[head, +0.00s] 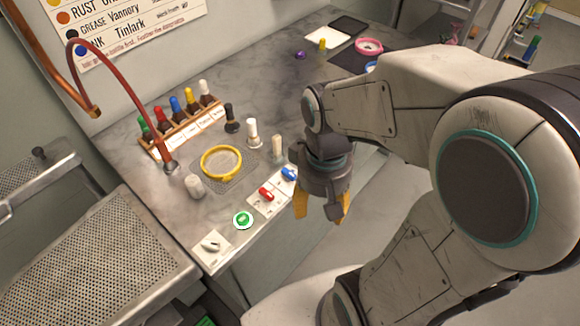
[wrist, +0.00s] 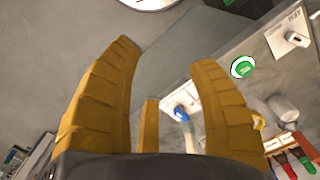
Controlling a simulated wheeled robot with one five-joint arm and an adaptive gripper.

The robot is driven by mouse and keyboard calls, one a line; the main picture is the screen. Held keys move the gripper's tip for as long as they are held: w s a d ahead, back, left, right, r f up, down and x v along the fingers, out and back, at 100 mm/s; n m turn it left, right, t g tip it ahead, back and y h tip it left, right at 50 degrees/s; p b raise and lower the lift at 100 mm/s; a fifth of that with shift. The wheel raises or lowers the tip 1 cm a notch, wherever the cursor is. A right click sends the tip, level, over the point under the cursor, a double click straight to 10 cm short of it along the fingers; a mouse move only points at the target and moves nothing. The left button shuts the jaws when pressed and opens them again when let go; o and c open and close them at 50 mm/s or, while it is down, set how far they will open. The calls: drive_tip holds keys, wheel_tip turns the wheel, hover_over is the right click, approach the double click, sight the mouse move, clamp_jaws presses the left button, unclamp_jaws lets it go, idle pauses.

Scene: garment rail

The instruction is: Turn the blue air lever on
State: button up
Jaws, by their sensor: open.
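The blue air lever (head: 289,174) sits on a white plate at the front edge of the counter, beside the red lever (head: 266,194). My gripper (head: 321,210) points down just to the right of the blue lever, past the counter's front edge. In the wrist view my gripper (wrist: 165,95) has its yellow fingers spread wide with nothing between them. The blue lever also shows in the wrist view (wrist: 181,113), between the fingers and beyond them. The red lever is hidden there, probably behind the right finger.
A green button (head: 243,220) and a white switch plate (head: 211,247) lie along the counter's front edge. A yellow ring (head: 221,163) lies on a mesh patch behind the levers. A rack of dropper bottles (head: 183,127) and a black bottle (head: 231,118) stand further back.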

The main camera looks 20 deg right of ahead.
drive_tip(key=w+f+g, duration=0.2)
drive_tip(key=w+f, duration=0.3)
drive_tip(key=w, duration=0.4)
drive_tip(key=r+n+t, duration=0.1)
drive_tip(key=n+t, duration=0.1)
drive_tip(key=n, duration=0.1)
hover_over(290, 171)
drive_tip(key=shift+s+r+p, duration=0.1)
drive_tip(key=shift+s+p, duration=0.2)
drive_tip(key=shift+p, duration=0.05)
drive_tip(key=shift+w+r+n, duration=0.15)
drive_tip(key=shift+w+n, duration=0.1)
drive_tip(key=shift+n, duration=0.35)
drive_tip(key=shift+w+n, duration=0.1)
drive_tip(key=shift+n, duration=0.4)
drive_tip(key=shift+f, duration=3.7)
drive_tip(key=shift+o, duration=0.3)
clamp_jaws()
